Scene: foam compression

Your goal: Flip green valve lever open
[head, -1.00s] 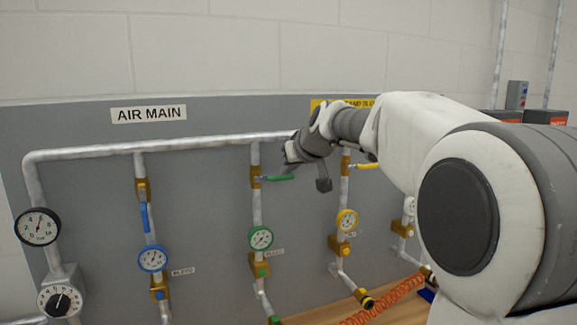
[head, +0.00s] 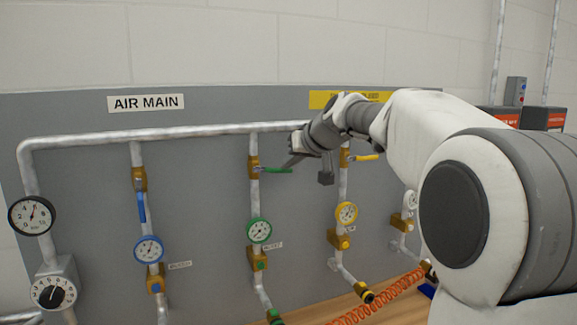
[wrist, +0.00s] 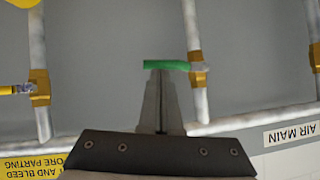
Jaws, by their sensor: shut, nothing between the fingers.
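The green valve lever (head: 277,170) sticks out to the right, roughly level, from a brass valve (head: 254,168) on the middle vertical pipe. My gripper (head: 290,164) is shut and empty, with its fingertips close to the lever from above in the head view. In the wrist view the green lever (wrist: 167,66) lies across the tips of my shut fingers (wrist: 158,74), and its brass valve (wrist: 197,66) is just to the right. I cannot tell whether the fingertips touch the lever.
The blue lever (head: 142,206) hangs down along the left pipe. The yellow lever (head: 367,157) sticks out level to the right. A green gauge (head: 259,230) sits below the green valve. The grey panel (head: 210,190) is bare between the pipes.

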